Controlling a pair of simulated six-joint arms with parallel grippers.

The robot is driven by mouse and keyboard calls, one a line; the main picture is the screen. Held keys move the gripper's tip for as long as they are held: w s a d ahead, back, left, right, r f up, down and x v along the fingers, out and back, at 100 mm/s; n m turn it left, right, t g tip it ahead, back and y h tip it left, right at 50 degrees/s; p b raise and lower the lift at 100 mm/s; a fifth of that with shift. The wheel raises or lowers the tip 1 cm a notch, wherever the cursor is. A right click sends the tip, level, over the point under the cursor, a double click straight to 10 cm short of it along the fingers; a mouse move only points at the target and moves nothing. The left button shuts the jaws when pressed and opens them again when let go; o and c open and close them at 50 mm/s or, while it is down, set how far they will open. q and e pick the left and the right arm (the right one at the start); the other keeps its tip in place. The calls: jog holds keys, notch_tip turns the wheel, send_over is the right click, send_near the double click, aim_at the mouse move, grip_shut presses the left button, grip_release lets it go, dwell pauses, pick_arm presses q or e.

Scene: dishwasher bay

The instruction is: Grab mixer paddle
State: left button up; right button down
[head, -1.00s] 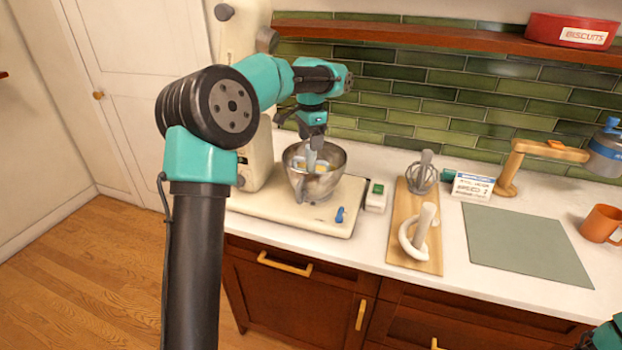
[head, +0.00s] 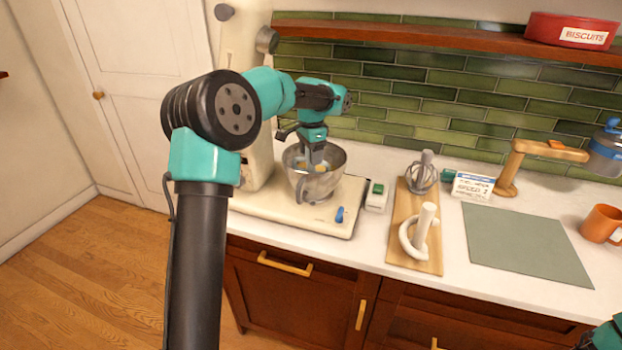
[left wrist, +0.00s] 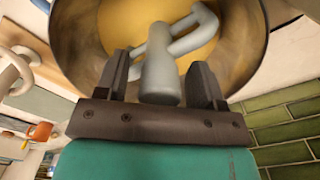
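The grey mixer paddle (left wrist: 160,70) stands in the metal mixing bowl (head: 329,184), its shaft end toward my left gripper in the left wrist view. Yellowish contents (left wrist: 125,22) lie beneath it in the bowl. My left gripper (left wrist: 161,82) is open, with one finger on each side of the paddle's shaft and a small gap showing on both sides. In the head view the left gripper (head: 313,158) points down into the bowl and hides most of the paddle. My right gripper is out of view.
The cream mixer base (head: 300,214) carries the bowl. To the right, a wooden board (head: 411,258) holds a whisk (head: 421,178) and a white dough hook (head: 424,228). A grey-green mat (head: 525,245) lies bare beside an orange mug (head: 601,223).

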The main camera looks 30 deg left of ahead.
pick_arm(q)
grip_shut()
dwell(0.3)
dwell(0.3)
notch_tip(320, 180, up, 10)
jog(key=shift+r, duration=0.1)
dwell(0.4)
